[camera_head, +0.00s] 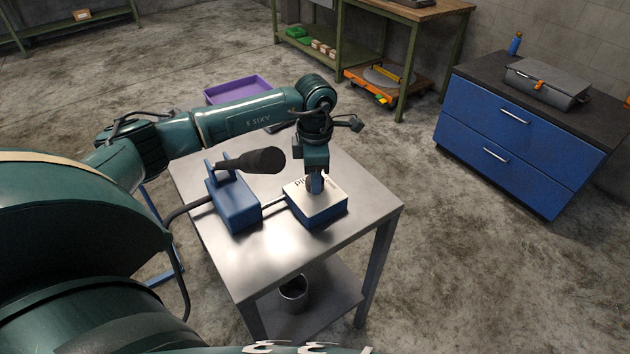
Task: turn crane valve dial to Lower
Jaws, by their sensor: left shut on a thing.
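The crane valve (329,206) is a blue box with a pale top plate, standing on a steel table (285,256). Dark lettering shows in part on the plate. My left gripper (316,187) reaches down from above and is shut on the dial at the top of the box. The gripper hides most of the dial, so its pointing direction cannot be told. A blue pump block (234,203) with a black-gripped handle (252,160) stands to the left, joined to the valve by a short pipe. My right gripper is not in view.
A purple bin (237,87) lies behind the table. A metal bucket (293,293) stands on the lower shelf. A blue drawer cabinet (515,141) with a grey case (546,82) is at right. Floor between table and cabinet is clear.

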